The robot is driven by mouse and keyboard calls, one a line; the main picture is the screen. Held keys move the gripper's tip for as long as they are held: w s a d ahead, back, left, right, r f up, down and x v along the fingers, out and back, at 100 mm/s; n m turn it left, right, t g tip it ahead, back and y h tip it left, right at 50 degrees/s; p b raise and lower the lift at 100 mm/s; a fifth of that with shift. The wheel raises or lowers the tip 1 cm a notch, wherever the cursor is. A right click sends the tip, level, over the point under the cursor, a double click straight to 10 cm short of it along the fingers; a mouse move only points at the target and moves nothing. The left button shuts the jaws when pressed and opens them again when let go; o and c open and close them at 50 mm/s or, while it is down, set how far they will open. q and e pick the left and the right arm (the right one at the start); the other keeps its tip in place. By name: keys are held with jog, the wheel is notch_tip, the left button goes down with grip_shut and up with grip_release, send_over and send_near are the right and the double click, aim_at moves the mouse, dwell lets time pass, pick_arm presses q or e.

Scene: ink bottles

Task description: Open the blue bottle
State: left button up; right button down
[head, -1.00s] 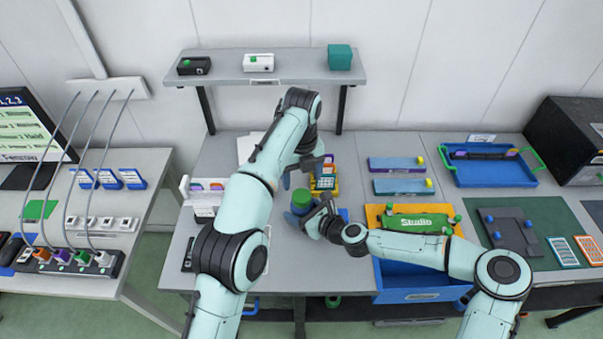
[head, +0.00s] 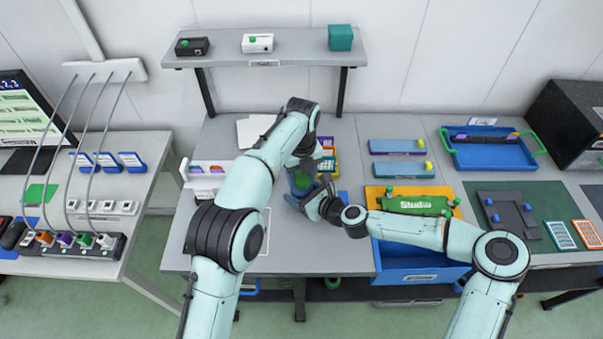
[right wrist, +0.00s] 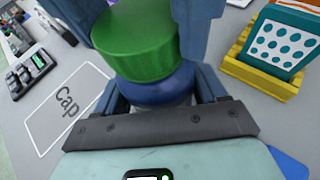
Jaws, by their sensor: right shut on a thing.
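The blue bottle (right wrist: 158,92) has a wide green cap (right wrist: 138,40) and stands upright in the right wrist view. In the head view its green cap (head: 303,182) shows between my grippers, and most of its body is hidden. My right gripper (right wrist: 165,95) is shut on the bottle's blue body, one finger on each side below the cap. My left gripper (head: 304,168) is above the bottle. Its two fingers come down on either side of the cap in the right wrist view, very close to it. I cannot tell whether they touch it.
A yellow rack (right wrist: 258,78) with a dotted card stands on the other side. A blue bin (head: 415,262) is to the right at the table's front. A shelf (head: 265,60) spans the back.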

pick_arm(q)
jog(key=shift+c, duration=1.1)
jog(key=n, duration=0.6)
jog(key=shift+n, duration=0.3)
jog(key=n, duration=0.8)
jog(key=shift+r+n, duration=0.1)
jog(key=shift+n, duration=0.2)
jog(key=n, duration=0.8)
jog(key=shift+n, duration=0.3)
jog(key=n, duration=0.6)
jog(key=shift+n, duration=0.3)
jog(key=n, duration=0.6)
jog(key=shift+n, duration=0.3)
jog(key=n, duration=0.4)
jog(key=shift+n, duration=0.3)
jog(key=n, duration=0.6)
jog(key=shift+n, duration=0.4)
jog(key=n, duration=0.5)
jog(key=shift+r+n, duration=0.1)
jog(key=shift+n, duration=0.2)
